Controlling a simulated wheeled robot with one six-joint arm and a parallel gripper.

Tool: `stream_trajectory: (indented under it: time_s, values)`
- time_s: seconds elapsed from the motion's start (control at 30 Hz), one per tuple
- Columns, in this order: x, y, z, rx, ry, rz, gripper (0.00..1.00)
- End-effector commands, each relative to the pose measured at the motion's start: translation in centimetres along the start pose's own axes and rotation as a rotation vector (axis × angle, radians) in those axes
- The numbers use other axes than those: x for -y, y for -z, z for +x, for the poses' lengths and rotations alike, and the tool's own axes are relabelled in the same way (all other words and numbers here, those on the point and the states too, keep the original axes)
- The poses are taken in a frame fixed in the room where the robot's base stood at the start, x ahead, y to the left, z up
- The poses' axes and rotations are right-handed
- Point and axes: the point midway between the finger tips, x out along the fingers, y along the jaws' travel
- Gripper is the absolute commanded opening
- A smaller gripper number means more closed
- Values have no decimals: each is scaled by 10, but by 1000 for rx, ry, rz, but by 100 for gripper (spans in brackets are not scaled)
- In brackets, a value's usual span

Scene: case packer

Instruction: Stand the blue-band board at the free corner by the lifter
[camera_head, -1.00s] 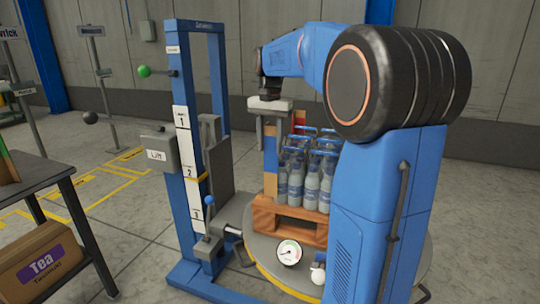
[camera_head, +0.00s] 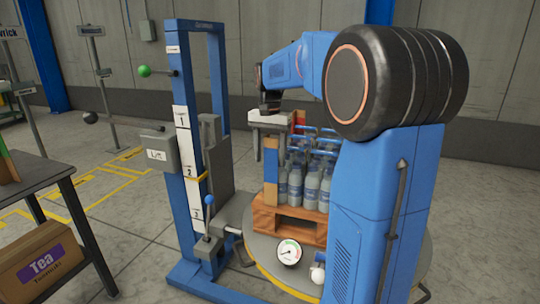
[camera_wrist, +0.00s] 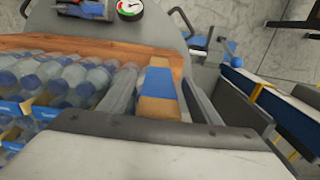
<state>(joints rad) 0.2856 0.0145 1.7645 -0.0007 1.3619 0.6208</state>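The blue-band board (camera_head: 271,168), tan with a blue middle, stands upright at the left corner of the wooden pallet (camera_head: 285,226), on the lifter side, beside the bottles. In the wrist view the board (camera_wrist: 158,82) lies between the two fingers of my gripper (camera_wrist: 160,88), with narrow gaps on both sides. My gripper (camera_head: 270,140) is over the board's top in the head view and looks open around it. The blue lifter (camera_head: 182,130) stands just left of the pallet.
Several capped bottles (camera_head: 310,185) fill the pallet beside the board. A red-marked board (camera_head: 299,119) stands behind them. The round turntable (camera_head: 258,250) carries a gauge (camera_head: 289,252). A dark table (camera_head: 40,178) with a Tea box (camera_head: 42,262) is at left.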

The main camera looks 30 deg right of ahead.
Motion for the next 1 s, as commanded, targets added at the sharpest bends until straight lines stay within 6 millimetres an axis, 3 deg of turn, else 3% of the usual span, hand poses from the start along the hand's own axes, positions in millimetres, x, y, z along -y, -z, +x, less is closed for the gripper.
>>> stream_trajectory:
  time_s: [0.37,0.8,1.0]
  values:
    - [0,0,-12,-2,1,0,58]
    - [0,1,-92,-2,1,0,58]
    - [0,0,-115,-1,1,0,58]
